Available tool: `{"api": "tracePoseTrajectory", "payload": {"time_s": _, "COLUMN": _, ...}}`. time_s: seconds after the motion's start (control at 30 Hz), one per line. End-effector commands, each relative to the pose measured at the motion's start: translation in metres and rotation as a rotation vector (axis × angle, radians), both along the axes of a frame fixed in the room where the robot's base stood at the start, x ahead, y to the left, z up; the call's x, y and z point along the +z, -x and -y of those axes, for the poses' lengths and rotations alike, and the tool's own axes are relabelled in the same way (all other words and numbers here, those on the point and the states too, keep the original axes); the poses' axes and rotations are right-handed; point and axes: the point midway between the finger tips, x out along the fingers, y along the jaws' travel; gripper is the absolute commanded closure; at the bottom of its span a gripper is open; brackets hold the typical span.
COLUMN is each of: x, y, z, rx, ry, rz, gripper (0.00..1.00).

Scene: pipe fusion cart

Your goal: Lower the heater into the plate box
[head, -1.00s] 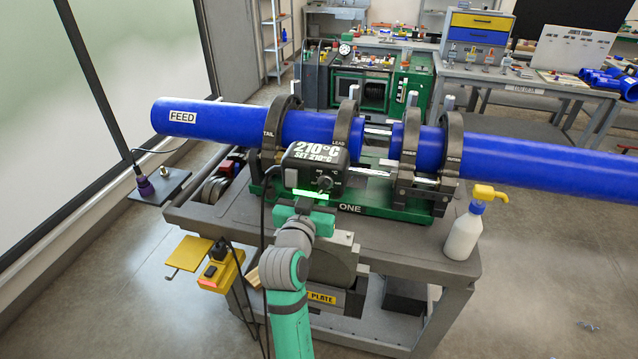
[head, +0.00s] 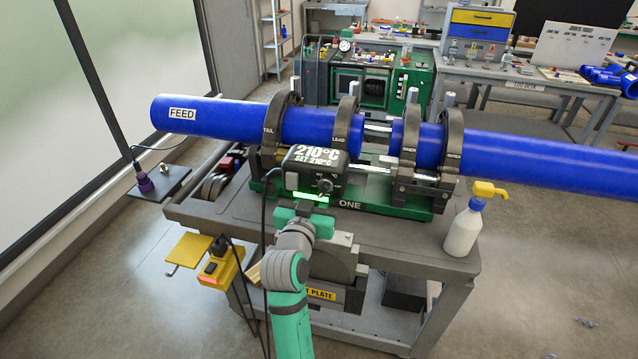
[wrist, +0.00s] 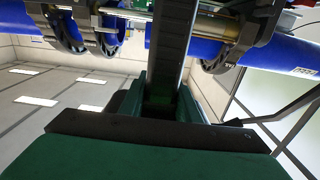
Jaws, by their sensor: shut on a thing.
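The heater (head: 311,170) is a dark box with a display reading 210°C, SET 210°C, and a lit green strip below it. My gripper (head: 303,210) is shut on it from the near side and holds it in front of the green pipe clamp machine. In the wrist view my gripper (wrist: 163,105) closes around a dark bar of the heater (wrist: 170,50). The plate box (head: 322,294) shows its yellow label, partly hidden by my arm, low on the cart's near side. A grey rounded part (head: 335,260) stands above that label. The box's inside is hidden.
Blue pipes (head: 237,120) lie in several dark clamps behind the heater, with a gap between them. A yellow power box (head: 222,268) and a yellow shelf (head: 189,250) hang at the left. Cables hang beside my arm.

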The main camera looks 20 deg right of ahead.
Motion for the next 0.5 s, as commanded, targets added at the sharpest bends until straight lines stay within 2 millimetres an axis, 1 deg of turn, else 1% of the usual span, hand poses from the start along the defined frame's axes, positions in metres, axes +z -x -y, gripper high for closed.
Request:
{"api": "tracePoseTrajectory", "payload": {"time_s": 0.03, "x": 0.01, "y": 0.001, "z": -0.001, "rx": 0.002, "ry": 0.009, "rz": 0.022, "gripper": 1.0}}
{"api": "tracePoseTrajectory", "payload": {"time_s": 0.5, "x": -0.001, "y": 0.001, "z": -0.001, "rx": 0.002, "ry": 0.01, "rz": 0.022, "gripper": 1.0}}
